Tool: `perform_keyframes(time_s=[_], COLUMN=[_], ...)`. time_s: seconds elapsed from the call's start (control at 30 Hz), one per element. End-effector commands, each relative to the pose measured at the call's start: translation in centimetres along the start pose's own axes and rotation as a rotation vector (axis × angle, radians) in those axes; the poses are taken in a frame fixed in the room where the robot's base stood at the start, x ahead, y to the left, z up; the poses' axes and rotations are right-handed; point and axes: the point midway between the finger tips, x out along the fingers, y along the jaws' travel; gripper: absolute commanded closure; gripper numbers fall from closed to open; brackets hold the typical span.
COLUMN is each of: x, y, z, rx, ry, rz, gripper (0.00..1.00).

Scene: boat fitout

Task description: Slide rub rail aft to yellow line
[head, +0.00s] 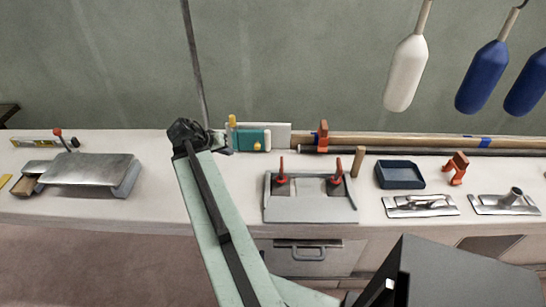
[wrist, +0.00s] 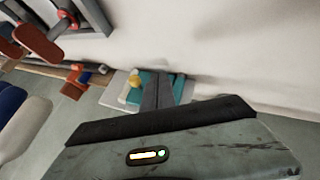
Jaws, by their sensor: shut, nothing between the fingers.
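A long tan wooden rail (head: 420,141), which I take for the rub rail, lies along the back of the bench at right. It has blue tape near its right part, and an orange clamp (head: 322,137) stands at its left end. A teal block (head: 252,139) with a yellow knob sits left of it against a pale board (head: 279,132). My gripper (wrist: 163,92) is shut and empty, with its fingers in front of the teal block (wrist: 142,82) in the wrist view. I cannot tell whether they touch it. I cannot make out a yellow line for certain.
The bench (head: 230,195) holds a metal-topped box (head: 90,170) at left, a grey tray with red-handled clamps (head: 310,208) in the middle, and a blue bin (head: 400,174) at right. White (head: 406,72) and blue (head: 481,77) fenders hang above the right side.

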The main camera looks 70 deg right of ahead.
Motion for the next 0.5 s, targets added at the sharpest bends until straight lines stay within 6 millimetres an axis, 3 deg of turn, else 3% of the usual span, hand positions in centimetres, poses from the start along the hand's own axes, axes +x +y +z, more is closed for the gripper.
perform_keyframes(time_s=[0.03,0.1,0.23,0.33,0.5], x=[3.6,6.2,9.1,9.9,10.0], y=[2.8,6.7,11.8,13.7,14.2], z=[0.0,-0.5,-0.8,-0.9,-1.1], rx=[0.063,0.132,0.215,0.243,0.248], ry=[0.009,0.029,0.054,0.063,0.068], rz=[0.055,0.122,0.206,0.238,0.245], gripper=[1.0,1.0,1.0,1.0,1.0])
